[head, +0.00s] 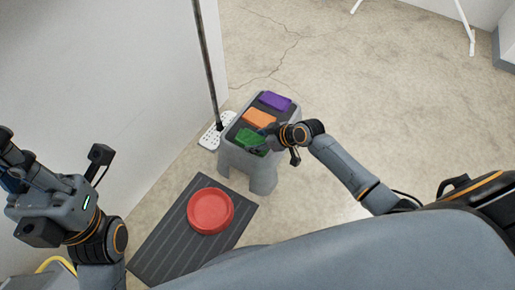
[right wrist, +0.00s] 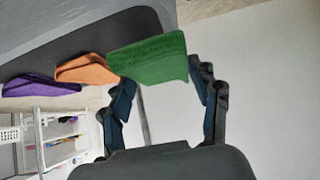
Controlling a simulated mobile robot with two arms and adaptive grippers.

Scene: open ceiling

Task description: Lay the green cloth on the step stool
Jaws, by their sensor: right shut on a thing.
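The grey step stool (head: 247,162) with a dark top stands near the wall corner in the head view. The green cloth (head: 250,138) is at the near end of its top. My right gripper (head: 266,136) is at the cloth's right side. In the right wrist view the green cloth (right wrist: 150,59) sits between the fingers, which are shut on it. I cannot tell whether its underside touches the stool top. My left gripper (head: 12,160) is at the left edge, away from the stool; its finger state is unclear.
An orange cloth (head: 259,117) and a purple cloth (head: 275,101) lie farther along the stool top. A mop (head: 212,136) stands beside the stool. A red round basin (head: 210,211) sits on a dark ribbed mat (head: 163,239).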

